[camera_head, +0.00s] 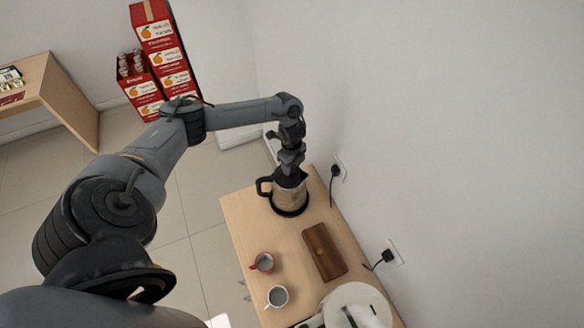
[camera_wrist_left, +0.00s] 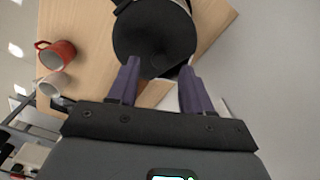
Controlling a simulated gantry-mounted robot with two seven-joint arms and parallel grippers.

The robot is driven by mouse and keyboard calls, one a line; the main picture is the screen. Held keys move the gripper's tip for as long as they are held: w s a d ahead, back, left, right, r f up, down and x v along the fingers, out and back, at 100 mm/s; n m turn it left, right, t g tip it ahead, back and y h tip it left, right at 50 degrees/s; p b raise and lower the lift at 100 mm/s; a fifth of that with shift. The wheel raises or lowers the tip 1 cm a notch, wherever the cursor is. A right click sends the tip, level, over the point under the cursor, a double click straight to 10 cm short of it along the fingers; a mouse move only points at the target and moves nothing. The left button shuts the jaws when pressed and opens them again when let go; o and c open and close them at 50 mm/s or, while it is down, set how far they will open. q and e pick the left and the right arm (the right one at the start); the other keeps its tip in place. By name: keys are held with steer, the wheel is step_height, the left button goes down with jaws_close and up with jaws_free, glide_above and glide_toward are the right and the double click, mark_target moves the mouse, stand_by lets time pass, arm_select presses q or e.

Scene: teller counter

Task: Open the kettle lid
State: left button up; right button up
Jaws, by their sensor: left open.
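The kettle (camera_head: 288,198), with a tan body, black handle and black base, stands at the far end of the wooden table. My left gripper (camera_head: 289,177) points down just above its top and hides part of it. In the left wrist view, the kettle's round black top (camera_wrist_left: 153,32) lies just beyond the open purple fingers of my left gripper (camera_wrist_left: 160,68). The fingers are apart with nothing held between them. The lid looks down, but its edge and any catch are too dark to make out. My right gripper is not in view.
A red mug (camera_head: 262,262), a white mug (camera_head: 277,297) and a brown wooden case (camera_head: 324,251) are on the table (camera_head: 245,232). A round white appliance (camera_head: 372,300) is at the near end. The wall (camera_head: 430,150) with plugged-in cords runs close along the right.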

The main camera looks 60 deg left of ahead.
arm_select(q)
steer(key=shift+f, duration=1.3)
jaws_close()
